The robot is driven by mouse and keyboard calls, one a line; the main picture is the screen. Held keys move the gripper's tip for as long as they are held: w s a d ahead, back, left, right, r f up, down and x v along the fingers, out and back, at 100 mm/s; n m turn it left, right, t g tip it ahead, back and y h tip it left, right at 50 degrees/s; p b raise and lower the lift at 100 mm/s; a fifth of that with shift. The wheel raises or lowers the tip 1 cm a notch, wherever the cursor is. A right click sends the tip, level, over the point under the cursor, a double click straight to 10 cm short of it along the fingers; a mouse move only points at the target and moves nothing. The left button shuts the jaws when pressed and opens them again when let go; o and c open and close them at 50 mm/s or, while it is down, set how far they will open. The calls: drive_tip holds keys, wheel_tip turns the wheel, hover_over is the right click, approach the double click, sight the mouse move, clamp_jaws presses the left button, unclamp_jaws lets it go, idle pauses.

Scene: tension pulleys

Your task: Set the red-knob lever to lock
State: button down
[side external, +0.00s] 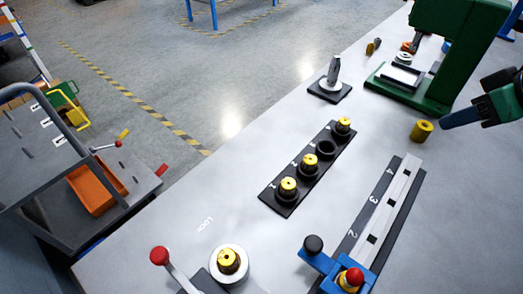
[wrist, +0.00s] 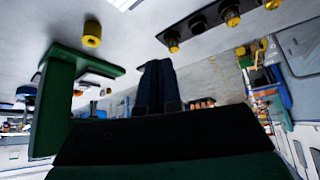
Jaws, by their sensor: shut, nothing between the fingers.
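The red-knob lever (side external: 159,256) is at the bottom left of the side external view. Its pale shaft slopes down and right from the red knob, and its lower end is cut off by the frame edge. The word LOCK (side external: 205,224) is printed on the table, up and to the right of the knob. My gripper (side external: 443,121) is at the right edge, far from the lever, with its fingers shut and empty. Its dark fingers (wrist: 158,88) also show shut in the wrist view, where I cannot see the lever.
A loose yellow pulley (side external: 421,131) stands just left of my fingertips. A green press frame (side external: 455,60) is behind. A black strip (side external: 283,197) with several posts, some holding yellow pulleys, and a blue slide (side external: 318,262) with black and red knobs lie between my gripper and the lever.

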drive_tip(key=w+a+r+n+g+y, duration=0.25)
drive_tip(key=a+n, duration=0.35)
drive_tip(key=a, duration=0.5)
drive_tip(key=n+g+y, duration=0.2)
drive_tip(key=n+g, duration=0.7)
drive_tip(key=n, duration=0.7)
hover_over(177, 275)
drive_tip(key=w, duration=0.3)
wheel_tip(177, 275, down, 5)
drive_tip(key=shift+s+a+f+t, duration=0.1)
drive_tip(key=shift+a+t, duration=0.15)
drive_tip(key=shift+a, duration=0.1)
drive_tip(key=x, duration=1)
drive_tip(key=shift+a, duration=0.1)
drive_tip(key=shift+w+d+f, duration=0.2)
drive_tip(key=shift+w+d, duration=0.6)
drive_tip(key=shift+d, duration=0.2)
drive_tip(key=shift+w+d+f, duration=0.1)
drive_tip(key=shift+w+d, duration=0.3)
drive_tip(key=shift+d, duration=0.25)
